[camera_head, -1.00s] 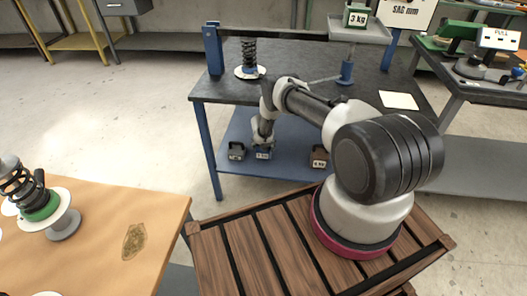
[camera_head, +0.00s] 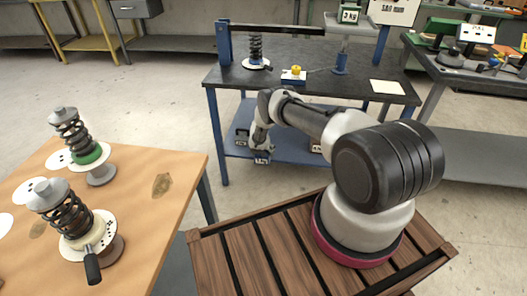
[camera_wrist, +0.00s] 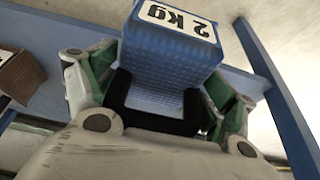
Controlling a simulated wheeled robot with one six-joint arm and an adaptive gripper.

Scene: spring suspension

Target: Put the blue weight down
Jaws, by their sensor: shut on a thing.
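The blue weight (camera_wrist: 165,60), labelled 2 kg, is held between the green-padded fingers of my gripper (camera_wrist: 158,95) in the wrist view. In the head view, my gripper (camera_head: 262,148) is at the front edge of the bench's blue lower shelf (camera_head: 285,143). The weight (camera_head: 262,158) hangs below it and appears in front of the shelf edge. I cannot tell its exact height. My gripper is shut on the weight.
A dark weight (camera_head: 241,137) and a partly hidden brown weight (camera_head: 316,146) are on the lower shelf. A 3 kg weight (camera_head: 349,16) is on the raised tray. Spring assemblies stand on the wooden table (camera_head: 160,215) at left.

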